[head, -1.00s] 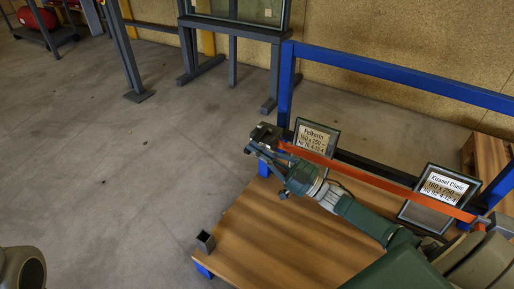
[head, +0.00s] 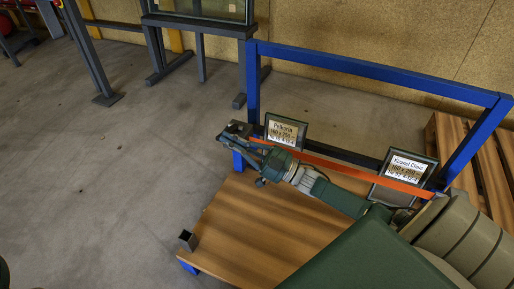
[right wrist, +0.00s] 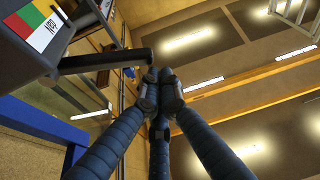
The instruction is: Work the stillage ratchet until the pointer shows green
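The ratchet (head: 238,129) is a small dark housing at the left end of an orange strap (head: 325,166) on the blue-framed stillage (head: 375,70). In the right wrist view the dark housing (right wrist: 25,62) carries a label (right wrist: 40,28) with red, yellow and green patches. In the head view my right gripper (head: 250,153) is at the ratchet.
The strap runs across two dark-framed panes with labels, one left (head: 285,131) and one right (head: 404,174). The stillage's wooden deck (head: 250,235) has a short post (head: 187,240) at its front left corner. Grey floor (head: 110,190) to the left is clear. A pallet (head: 480,150) stands at right.

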